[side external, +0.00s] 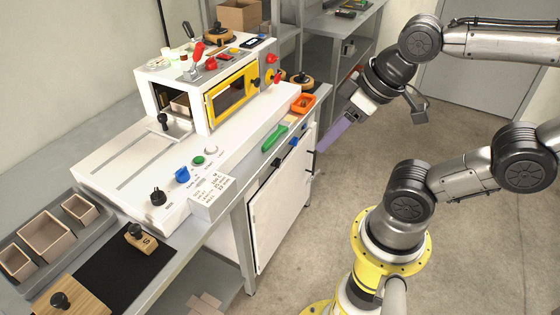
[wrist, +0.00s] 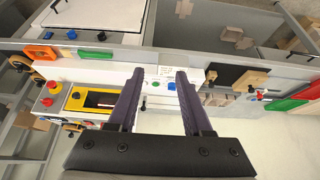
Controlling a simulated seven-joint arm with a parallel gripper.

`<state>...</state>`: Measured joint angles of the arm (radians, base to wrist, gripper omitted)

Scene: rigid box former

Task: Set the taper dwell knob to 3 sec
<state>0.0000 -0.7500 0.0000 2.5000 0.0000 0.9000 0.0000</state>
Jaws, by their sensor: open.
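The white machine's low front bed carries a row of controls in the side external view: a black knob (side external: 158,197), a blue knob (side external: 183,175), a green button (side external: 199,160) and a white knob (side external: 211,151). Their labels are too small to read, so I cannot tell which is the taper dwell knob or its setting. My gripper (side external: 319,149) is open and empty, in the air beyond the cabinet's front edge, well apart from the controls. In the wrist view my gripper (wrist: 159,73) has its purple fingers spread, with the blue knob (wrist: 171,86) and green button (wrist: 156,84) showing between them.
A printed card (side external: 212,196) stands in front of the controls. The yellow-framed window (side external: 233,92) and red knobs (side external: 270,60) are at the machine's far end. A green-handled tool (side external: 274,138) and an orange tray (side external: 303,103) lie along the front ledge. Wooden boxes (side external: 45,235) sit at left.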

